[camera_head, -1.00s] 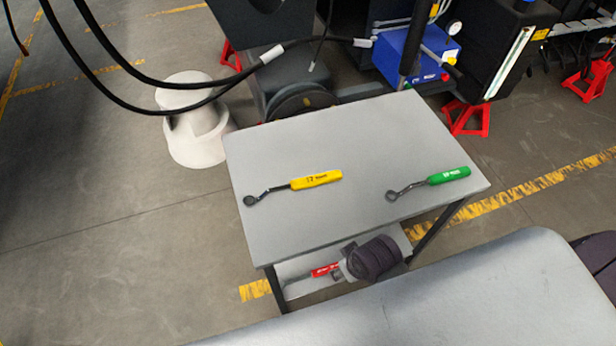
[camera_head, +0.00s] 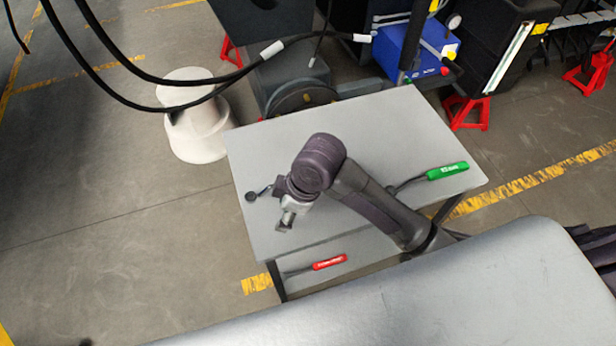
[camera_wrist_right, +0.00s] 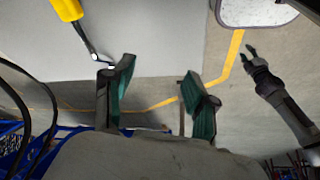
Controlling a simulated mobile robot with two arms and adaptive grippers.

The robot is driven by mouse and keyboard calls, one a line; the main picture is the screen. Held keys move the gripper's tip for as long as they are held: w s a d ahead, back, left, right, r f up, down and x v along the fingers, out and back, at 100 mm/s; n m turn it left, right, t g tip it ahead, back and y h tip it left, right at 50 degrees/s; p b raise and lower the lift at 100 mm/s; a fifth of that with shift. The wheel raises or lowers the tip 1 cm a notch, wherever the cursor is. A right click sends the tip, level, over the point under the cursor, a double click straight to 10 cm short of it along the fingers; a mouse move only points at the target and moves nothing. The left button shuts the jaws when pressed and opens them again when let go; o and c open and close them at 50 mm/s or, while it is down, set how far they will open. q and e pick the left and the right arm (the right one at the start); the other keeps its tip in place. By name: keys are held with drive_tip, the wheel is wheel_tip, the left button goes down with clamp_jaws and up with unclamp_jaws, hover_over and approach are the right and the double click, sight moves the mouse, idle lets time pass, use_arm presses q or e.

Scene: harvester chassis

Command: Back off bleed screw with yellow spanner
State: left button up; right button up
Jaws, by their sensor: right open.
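The yellow spanner lies on the grey table (camera_head: 400,120). In the head view only its dark ring end (camera_head: 251,196) shows, at the table's left; my right arm hides the rest. The right wrist view shows its yellow handle (camera_wrist_right: 67,8) and dark shaft at upper left. My right gripper (camera_head: 287,218) is over the table's front left part, close to the spanner. Its fingers (camera_wrist_right: 158,78) are apart with nothing between them. My left gripper (camera_wrist_right: 251,55) shows small at the right of the wrist view, its opening unclear. I cannot make out the bleed screw.
A green-handled spanner (camera_head: 447,171) lies on the table's right side. A red-handled one (camera_head: 330,262) is on the lower shelf. Behind the table stand a blue box (camera_head: 395,50) and red stands (camera_head: 467,110). Black hoses (camera_head: 130,95) hang at upper left.

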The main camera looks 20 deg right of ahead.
drive_tip(key=w+d+r+n+g+h, duration=0.25)
drive_tip(key=w+d+r+n, duration=0.35)
drive_tip(key=w, duration=0.5)
drive_tip(key=shift+m+t+h, duration=0.4)
drive_tip(key=shift+t+h, duration=0.05)
drive_tip(key=f, duration=0.5)
drive_tip(key=d+f, duration=0.1)
drive_tip(key=f, duration=0.1)
drive_tip(key=shift+w+f+p, duration=0.15)
drive_tip(key=shift+w+p, duration=0.05)
drive_tip(key=shift+p, duration=0.15)
drive_tip(key=f, duration=0.2)
drive_tip(key=d+f+p, duration=0.1)
drive_tip(key=f, duration=0.1)
drive_tip(key=shift+s+d+f, duration=0.15)
drive_tip(key=shift+f, duration=0.6)
clamp_jaws()
